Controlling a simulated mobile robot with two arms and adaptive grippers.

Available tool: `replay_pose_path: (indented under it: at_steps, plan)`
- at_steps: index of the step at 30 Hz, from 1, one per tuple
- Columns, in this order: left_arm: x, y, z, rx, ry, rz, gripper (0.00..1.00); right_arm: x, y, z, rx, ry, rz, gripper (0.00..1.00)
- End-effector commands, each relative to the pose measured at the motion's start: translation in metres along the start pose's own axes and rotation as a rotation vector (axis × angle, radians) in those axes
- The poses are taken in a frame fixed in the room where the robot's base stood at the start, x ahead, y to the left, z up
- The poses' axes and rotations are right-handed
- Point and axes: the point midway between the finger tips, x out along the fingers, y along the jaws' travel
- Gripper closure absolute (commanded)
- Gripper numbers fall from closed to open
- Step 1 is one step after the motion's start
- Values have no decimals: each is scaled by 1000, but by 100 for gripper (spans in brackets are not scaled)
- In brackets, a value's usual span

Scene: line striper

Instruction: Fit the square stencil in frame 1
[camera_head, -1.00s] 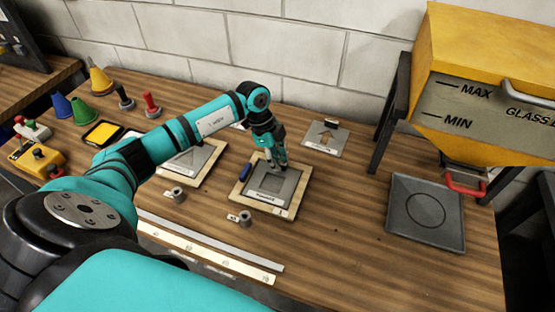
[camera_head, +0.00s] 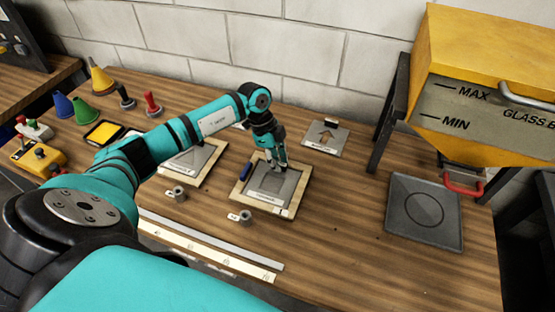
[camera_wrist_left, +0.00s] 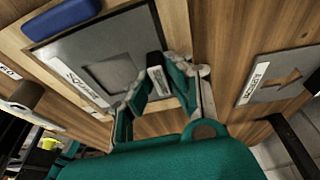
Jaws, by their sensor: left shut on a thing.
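The square stencil (camera_head: 268,189) is a grey metal plate with a square cut-out and a white label along its near edge. It lies over the wooden frame 1 (camera_head: 289,212), inside its border as far as I can see. My left gripper (camera_head: 276,165) is at the plate's far edge, shut on the stencil's dark upright handle. The wrist view also shows the stencil (camera_wrist_left: 70,52), with the handle (camera_wrist_left: 157,75) between the fingers. Whether the plate is fully seated cannot be told. My right gripper is not in view.
A second frame (camera_head: 205,163) with a plate stands to the left, partly behind my arm. An arrow stencil (camera_head: 326,138) lies behind to the right. A blue block (camera_head: 245,172) is on frame 1's left side, and a grey clamp (camera_head: 245,217) is in front. A dark tray (camera_head: 425,212) lies right.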

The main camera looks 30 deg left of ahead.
Motion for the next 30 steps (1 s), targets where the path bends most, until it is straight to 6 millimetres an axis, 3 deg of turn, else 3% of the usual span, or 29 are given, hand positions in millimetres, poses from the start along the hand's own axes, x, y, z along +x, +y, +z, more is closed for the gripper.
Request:
replay_pose_path:
  at_steps: [5,6,12,30]
  plan:
    - [2,0,1,0,-3,0,100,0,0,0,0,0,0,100]
    - [1,0,1,0,-3,0,82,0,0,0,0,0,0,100]
    - [0,-1,1,-1,-2,-3,57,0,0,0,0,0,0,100]
    - [-3,-1,0,0,-1,-4,53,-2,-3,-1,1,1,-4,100]
